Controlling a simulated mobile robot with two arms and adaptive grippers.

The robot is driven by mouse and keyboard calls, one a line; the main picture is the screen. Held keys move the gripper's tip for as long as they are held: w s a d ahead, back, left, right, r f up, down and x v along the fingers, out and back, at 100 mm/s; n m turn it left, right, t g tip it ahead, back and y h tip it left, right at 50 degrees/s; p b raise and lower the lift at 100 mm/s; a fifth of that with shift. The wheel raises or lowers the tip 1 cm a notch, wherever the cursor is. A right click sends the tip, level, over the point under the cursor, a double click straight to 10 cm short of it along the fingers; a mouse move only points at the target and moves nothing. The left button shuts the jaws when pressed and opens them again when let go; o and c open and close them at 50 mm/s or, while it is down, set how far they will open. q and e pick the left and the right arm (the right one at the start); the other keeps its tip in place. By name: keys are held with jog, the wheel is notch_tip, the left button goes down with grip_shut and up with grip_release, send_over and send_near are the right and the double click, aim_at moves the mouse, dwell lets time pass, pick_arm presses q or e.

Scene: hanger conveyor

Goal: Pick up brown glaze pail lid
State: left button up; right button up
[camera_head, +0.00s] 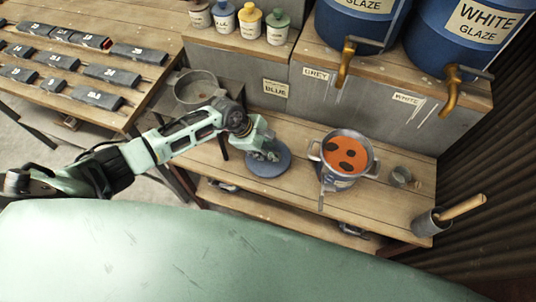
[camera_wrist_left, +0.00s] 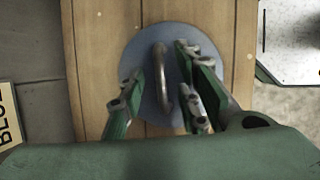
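A round blue-grey lid (camera_head: 268,171) lies flat on the wooden bench, left of a pail. It also shows in the left wrist view (camera_wrist_left: 142,58), with a grey metal loop handle (camera_wrist_left: 161,72) standing across its middle. No brown colour or label shows on it. My left gripper (camera_head: 263,155) is right over the lid. In the left wrist view, its fingers (camera_wrist_left: 160,93) are spread, one on each side of the handle, with gaps to it. Whether the fingertips touch the lid, I cannot tell. My right gripper is not in view.
An open pail (camera_head: 328,158) with orange-brown glaze stands right of the lid. A metal pot (camera_head: 196,88) is behind my left arm. Blue drums (camera_head: 358,25) stand on the shelf.

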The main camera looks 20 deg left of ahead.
pick_arm(q)
jog(key=shift+w+d+f, duration=0.1)
jog(key=shift+d+f, duration=0.05)
jog(key=shift+f, duration=0.25)
grip_shut()
jog(key=shift+r, duration=0.1)
